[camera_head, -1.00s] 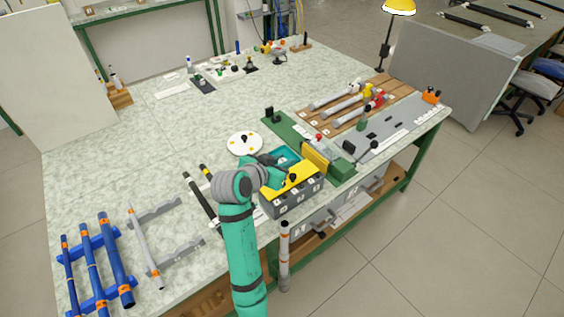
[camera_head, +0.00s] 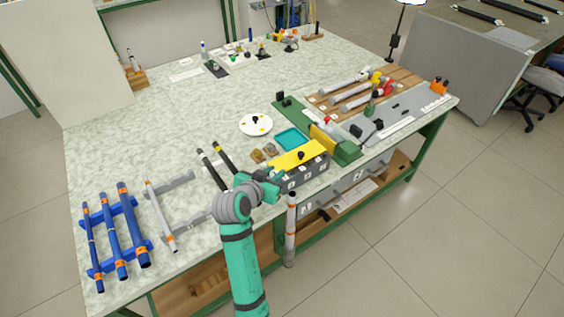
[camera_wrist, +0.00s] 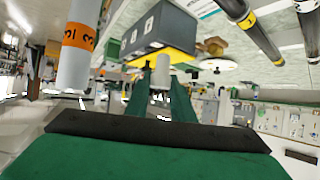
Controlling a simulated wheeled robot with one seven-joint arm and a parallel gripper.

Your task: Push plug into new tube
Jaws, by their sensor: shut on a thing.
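My gripper (camera_wrist: 158,98) is shut on a small pale cylindrical plug (camera_wrist: 163,72), which stands out between the green fingertips in the wrist view. In the head view my gripper (camera_head: 272,186) is low beside the front left end of the yellow-topped grey block; the plug cannot be made out there. A grey-white tube with orange bands (camera_head: 291,230) stands upright at the table's front edge, just right of my gripper. It also shows in the wrist view (camera_wrist: 78,45), with an orange band marked 3. The plug and this tube are apart.
The yellow-topped grey block (camera_head: 300,155) carries a dark knob. A teal tray (camera_head: 291,139) and brown pieces (camera_head: 263,153) are close behind. Two black tubes (camera_head: 211,168) lie to the left; blue tubes (camera_head: 112,235) rest on a blue rack.

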